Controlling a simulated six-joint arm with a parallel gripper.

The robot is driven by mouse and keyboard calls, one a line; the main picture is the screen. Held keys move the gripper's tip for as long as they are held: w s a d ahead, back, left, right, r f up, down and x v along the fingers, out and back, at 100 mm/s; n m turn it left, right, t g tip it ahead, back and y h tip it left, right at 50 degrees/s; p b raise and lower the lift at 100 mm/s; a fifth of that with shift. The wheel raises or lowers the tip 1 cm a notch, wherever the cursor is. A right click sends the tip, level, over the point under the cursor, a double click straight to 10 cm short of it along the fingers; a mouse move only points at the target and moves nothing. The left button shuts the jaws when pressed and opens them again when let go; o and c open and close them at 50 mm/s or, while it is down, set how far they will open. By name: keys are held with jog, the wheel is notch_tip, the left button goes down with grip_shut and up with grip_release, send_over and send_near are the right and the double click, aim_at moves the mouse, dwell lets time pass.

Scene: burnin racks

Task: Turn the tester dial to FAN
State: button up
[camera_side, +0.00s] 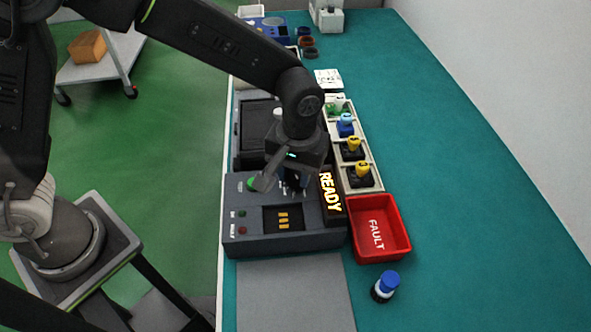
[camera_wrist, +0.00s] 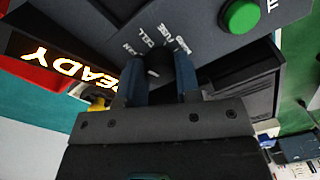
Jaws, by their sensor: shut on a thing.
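The dark grey tester (camera_side: 300,241) stands at the front of the bench. Its dial (camera_wrist: 157,66) shows in the wrist view as a dark knob between my fingers. White labels fan around it: FAN at left, then CELL, FUSE and one more I cannot read fully. My gripper (camera_wrist: 160,76) is shut on the dial from above. Which label the dial points to is mostly hidden by the fingers. In the side view my gripper (camera_side: 293,186) covers the dial. A green button (camera_wrist: 241,16) sits on the tester beside the labels. The tester's sign (camera_side: 330,193) is lit READY.
A pale rack (camera_side: 372,173) with several yellow, blue and green-topped parts stands behind. A grey mat (camera_side: 295,295) lies in front. The teal bench at right is clear.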

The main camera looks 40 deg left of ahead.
aim_at(299, 174)
jog(key=shift+n, duration=1.3)
jog(key=o, duration=0.9)
jog(key=shift+r, duration=0.15)
jog(key=r, duration=1.3)
jog(key=shift+w+d+r, duration=0.15)
jog(key=shift+d+r, duration=0.1)
jog(key=shift+r, duration=0.05)
